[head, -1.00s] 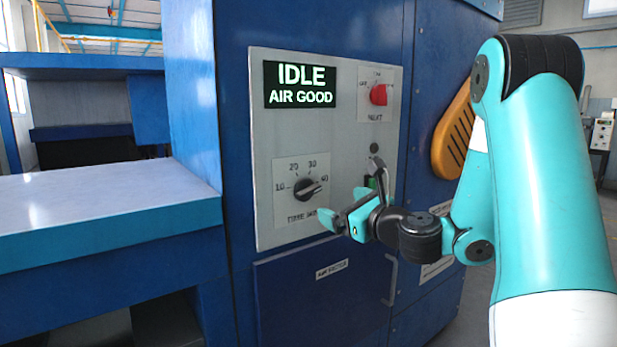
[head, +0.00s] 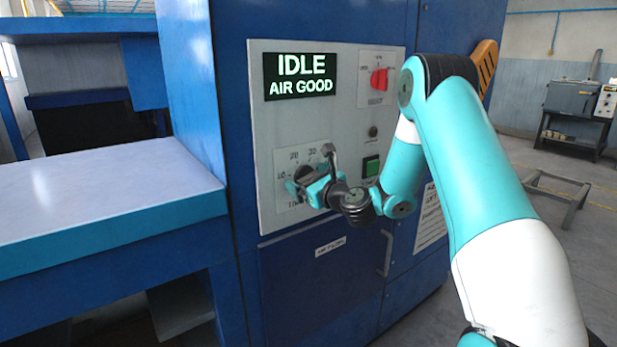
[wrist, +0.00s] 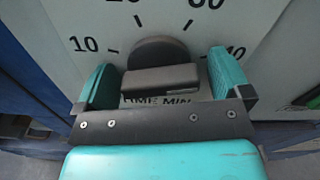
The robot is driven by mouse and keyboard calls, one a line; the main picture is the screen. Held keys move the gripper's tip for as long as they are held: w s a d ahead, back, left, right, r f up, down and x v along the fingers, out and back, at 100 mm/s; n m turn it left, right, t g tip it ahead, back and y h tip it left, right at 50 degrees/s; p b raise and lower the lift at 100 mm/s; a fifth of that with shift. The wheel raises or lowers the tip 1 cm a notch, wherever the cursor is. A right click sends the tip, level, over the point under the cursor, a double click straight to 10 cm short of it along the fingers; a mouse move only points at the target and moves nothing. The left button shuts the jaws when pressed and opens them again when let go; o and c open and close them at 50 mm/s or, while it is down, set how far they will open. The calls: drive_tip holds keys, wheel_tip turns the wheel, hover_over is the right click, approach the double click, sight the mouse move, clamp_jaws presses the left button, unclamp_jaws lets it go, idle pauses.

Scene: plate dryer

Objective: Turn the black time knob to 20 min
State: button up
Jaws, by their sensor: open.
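The black time knob (wrist: 160,55) sits on the time dial between my gripper's (wrist: 163,80) two teal fingers in the wrist view. The fingers are open, one on each side, with gaps to the knob's raised bar. The bar lies roughly level across the dial. Which of its ends points to the setting is hard to tell. The marks 10 and 40 show left and right; 20 and 30 are partly cut off at the top. In the head view my gripper (head: 308,185) is in front of the dial and hides most of the knob (head: 301,171).
The grey panel (head: 262,150) also holds a display (head: 300,77) reading IDLE, AIR GOOD, a red knob (head: 379,79) and a green button (head: 371,166). A blue table (head: 110,195) juts out at the left. A handle (head: 387,253) is below the panel.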

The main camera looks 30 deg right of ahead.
drive_tip(key=c, duration=0.9)
drive_tip(key=shift+c, duration=0.2)
drive_tip(key=n+b, duration=0.3)
drive_tip(key=n, duration=0.2)
drive_tip(key=shift+f+n, duration=0.1)
drive_tip(key=shift+n, duration=0.2)
drive_tip(key=n+b, duration=0.2)
drive_tip(key=n, duration=0.2)
drive_tip(key=shift+b, duration=0.3)
drive_tip(key=n+b, duration=0.3)
drive_tip(key=n, duration=0.2)
drive_tip(key=n+b, duration=0.4)
drive_tip(key=n, duration=0.1)
drive_tip(key=shift+b, duration=0.3)
drive_tip(key=shift+r, duration=0.2)
